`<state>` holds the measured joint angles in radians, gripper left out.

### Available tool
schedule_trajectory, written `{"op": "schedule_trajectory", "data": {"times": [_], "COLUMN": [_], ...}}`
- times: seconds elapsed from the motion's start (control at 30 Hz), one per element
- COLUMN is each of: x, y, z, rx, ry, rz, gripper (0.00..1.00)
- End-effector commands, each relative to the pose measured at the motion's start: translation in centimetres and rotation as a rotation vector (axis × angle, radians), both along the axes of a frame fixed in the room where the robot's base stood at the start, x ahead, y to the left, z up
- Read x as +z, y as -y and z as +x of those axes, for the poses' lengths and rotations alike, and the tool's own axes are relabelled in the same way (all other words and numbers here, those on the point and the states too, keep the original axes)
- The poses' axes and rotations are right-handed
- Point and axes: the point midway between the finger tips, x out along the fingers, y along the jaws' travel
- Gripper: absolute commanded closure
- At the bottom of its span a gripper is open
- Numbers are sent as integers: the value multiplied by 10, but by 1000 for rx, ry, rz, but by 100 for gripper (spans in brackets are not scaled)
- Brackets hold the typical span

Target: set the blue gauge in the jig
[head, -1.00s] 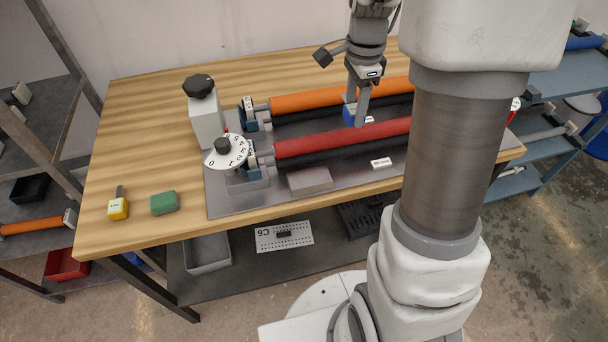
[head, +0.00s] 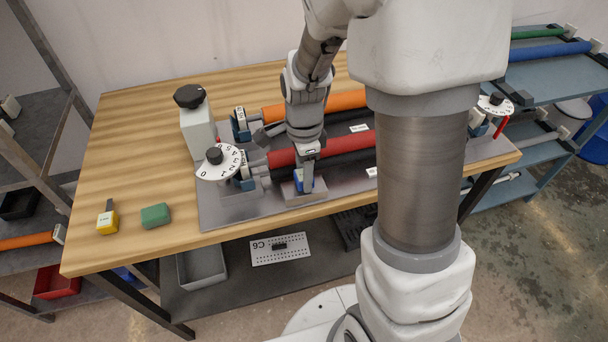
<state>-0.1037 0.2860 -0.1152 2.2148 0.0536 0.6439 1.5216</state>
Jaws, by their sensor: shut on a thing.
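My gripper (head: 306,185) points down in front of the red roller, shut on the blue gauge (head: 299,180). Only slivers of the blue gauge show around the fingers. The gauge is at the small grey block (head: 288,194) near the front edge of the metal plate, which looks like the jig. The fingers hide much of the block's top. I cannot tell whether the gauge touches the block or sits in it.
Behind my gripper lie the red roller (head: 345,144) and the orange roller (head: 340,100). A white dial (head: 220,164) with a black knob stands to the left. A yellow gauge (head: 107,221) and a green block (head: 155,215) lie on the wooden table (head: 130,150), left of the plate.

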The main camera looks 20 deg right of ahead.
Motion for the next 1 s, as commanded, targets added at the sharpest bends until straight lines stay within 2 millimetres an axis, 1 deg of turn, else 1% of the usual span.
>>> {"op": "schedule_trajectory", "data": {"times": [0.03, 0.27, 0.53, 0.57, 0.6, 0.87, 1.0], "x": [-6, -6, -14, -13, -13, -12, -5], "y": [0, 0, 0, 0, 0, 0, 0], "z": [-1, 0, 0, 0, 0, 0, 0], "rx": [-1, 0, 0, 0, 0, 0, 0], "ry": [-2, 1, 1, 1, 1, 1, 2], "rz": [0, 0, 0, 0, 0, 0, 1], "gripper": [100, 100, 100, 43, 36, 36, 36]}}
